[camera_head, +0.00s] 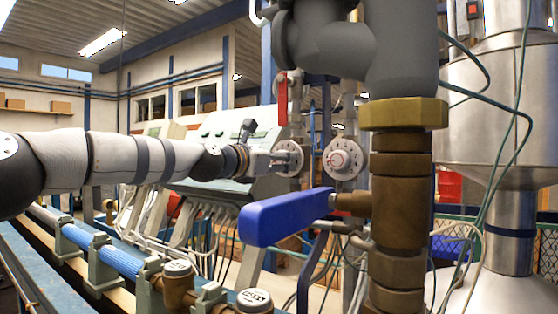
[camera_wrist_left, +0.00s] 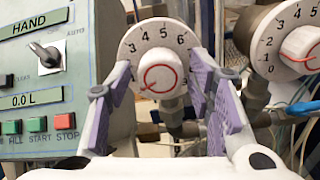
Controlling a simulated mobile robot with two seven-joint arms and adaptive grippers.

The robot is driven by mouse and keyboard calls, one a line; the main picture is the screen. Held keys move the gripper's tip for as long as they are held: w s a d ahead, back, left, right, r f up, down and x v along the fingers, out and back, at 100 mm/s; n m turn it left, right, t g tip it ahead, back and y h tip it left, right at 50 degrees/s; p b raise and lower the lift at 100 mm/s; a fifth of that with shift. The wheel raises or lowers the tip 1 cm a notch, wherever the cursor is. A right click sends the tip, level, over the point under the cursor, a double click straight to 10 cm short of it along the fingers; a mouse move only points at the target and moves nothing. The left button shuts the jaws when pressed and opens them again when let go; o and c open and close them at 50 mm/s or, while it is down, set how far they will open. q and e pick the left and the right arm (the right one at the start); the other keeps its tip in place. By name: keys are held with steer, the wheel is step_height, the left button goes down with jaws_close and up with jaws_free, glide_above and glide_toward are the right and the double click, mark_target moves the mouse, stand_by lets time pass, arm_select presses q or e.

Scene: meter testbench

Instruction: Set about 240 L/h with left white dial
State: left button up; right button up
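The left white dial (camera_head: 289,158) is round, with black numbers and a central knob. It also shows in the left wrist view (camera_wrist_left: 160,50), where its white knob (camera_wrist_left: 161,78) has a red ring. My left gripper (camera_head: 268,161) is right at this dial. In the left wrist view, its purple-padded fingers (camera_wrist_left: 161,88) are open, one on each side of the knob, with gaps visible between pads and knob. I cannot tell the depth of the fingertips exactly. The right white dial (camera_head: 345,158) sits beside it, also in the left wrist view (camera_wrist_left: 294,42). My right gripper is not in view.
A control panel (camera_wrist_left: 45,70) left of the dial carries a HAND label, a 0.0 L display and several buttons. A blue valve lever (camera_head: 285,217) and a brass pipe (camera_head: 400,190) stand in front on the right. A red lever (camera_head: 282,98) is above the dial.

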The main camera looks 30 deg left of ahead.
arm_select(q)
steer(key=c, duration=0.7)
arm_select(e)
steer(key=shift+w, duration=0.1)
